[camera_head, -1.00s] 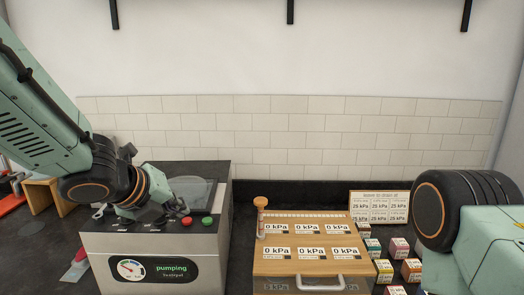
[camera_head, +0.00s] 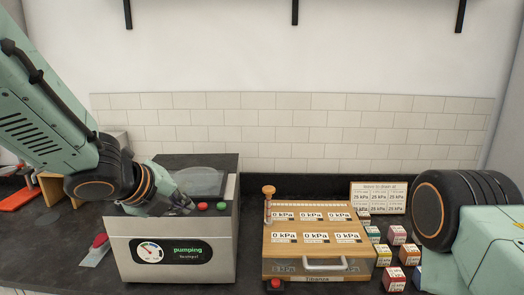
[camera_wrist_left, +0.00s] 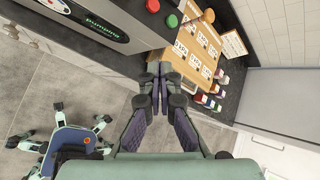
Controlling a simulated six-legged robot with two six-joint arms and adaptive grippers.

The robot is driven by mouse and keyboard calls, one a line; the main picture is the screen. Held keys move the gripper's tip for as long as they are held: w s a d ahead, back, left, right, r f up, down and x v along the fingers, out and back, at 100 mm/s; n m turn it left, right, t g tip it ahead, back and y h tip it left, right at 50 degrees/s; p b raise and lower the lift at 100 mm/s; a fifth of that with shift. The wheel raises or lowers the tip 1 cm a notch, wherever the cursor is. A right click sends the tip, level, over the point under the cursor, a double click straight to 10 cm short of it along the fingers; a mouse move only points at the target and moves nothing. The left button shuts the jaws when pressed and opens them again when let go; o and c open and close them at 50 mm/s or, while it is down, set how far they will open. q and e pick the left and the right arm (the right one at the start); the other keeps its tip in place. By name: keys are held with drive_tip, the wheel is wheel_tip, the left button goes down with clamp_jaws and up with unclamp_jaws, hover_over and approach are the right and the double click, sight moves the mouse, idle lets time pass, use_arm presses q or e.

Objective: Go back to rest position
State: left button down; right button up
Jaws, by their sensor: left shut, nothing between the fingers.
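The machine's green display reads "pumping". My right arm shows at the right edge of the head view as a black joint and green link; its gripper is out of view.
A wooden box (camera_head: 318,240) with "0 kPa" labels and a front handle stands right of the machine. Several small coloured boxes (camera_head: 396,235) lie beside it. A sign (camera_head: 378,197) stands behind them. A red-handled tool (camera_head: 97,249) lies left of the machine. Tiled wall behind.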

use_arm(q)
drive_tip(key=s+a+f+n+g+y+b, duration=0.1)
drive_tip(key=s+f+n+b, duration=0.25)
drive_tip(key=f+n, duration=0.55)
drive_tip(key=s+a+f+n+b, duration=0.1)
drive_tip(key=s+f+n+b, duration=0.25)
drive_tip(key=f+n, duration=0.6)
drive_tip(key=s+a+f+n+g+y+b, duration=0.1)
drive_tip(key=s+f+n+b, duration=0.35)
drive_tip(key=f, duration=0.85)
drive_tip(key=s+a+f+n+g+y+b, duration=0.1)
drive_tip(key=s+a+f+n+g+b, duration=0.2)
drive_tip(key=s+f, duration=2.3)
drive_tip(key=n+g+b, duration=0.3)
drive_tip(key=b, duration=0.3)
drive_tip(key=shift+a+g+y+b, duration=0.2)
drive_tip(key=shift+g+y+b, duration=0.1)
drive_tip(key=shift+g+b, duration=0.1)
